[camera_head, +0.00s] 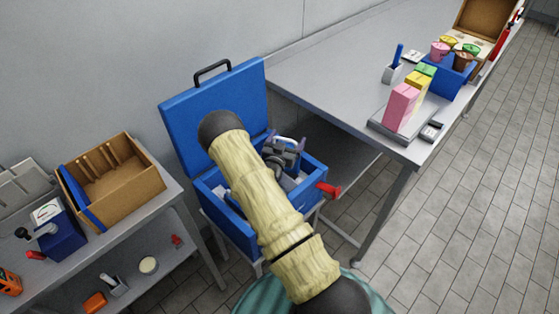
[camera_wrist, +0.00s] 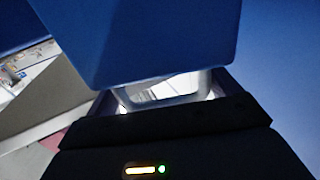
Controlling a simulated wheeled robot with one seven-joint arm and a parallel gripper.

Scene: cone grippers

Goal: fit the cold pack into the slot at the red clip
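In the head view the blue cooler box (camera_head: 236,228) stands open between two tables, its lid (camera_head: 180,117) raised. The red clip (camera_head: 328,189) sticks out at the box's right front rim. My gripper (camera_head: 283,158) is over the box opening, at the end of my sleeved arm. A pale loop shows beside it. In the wrist view a blue block (camera_wrist: 155,40) with a pale loop (camera_wrist: 165,95) below it lies close against the dark gripper body. It may be the cold pack. The fingertips are not clear, and the slot is hidden behind my arm.
The long grey table (camera_head: 335,75) at right holds pink, yellow and green cartons and a blue bin (camera_head: 452,82). The left table carries an open wooden box (camera_head: 135,200) and a small blue box (camera_head: 62,240). Floor is clear at right.

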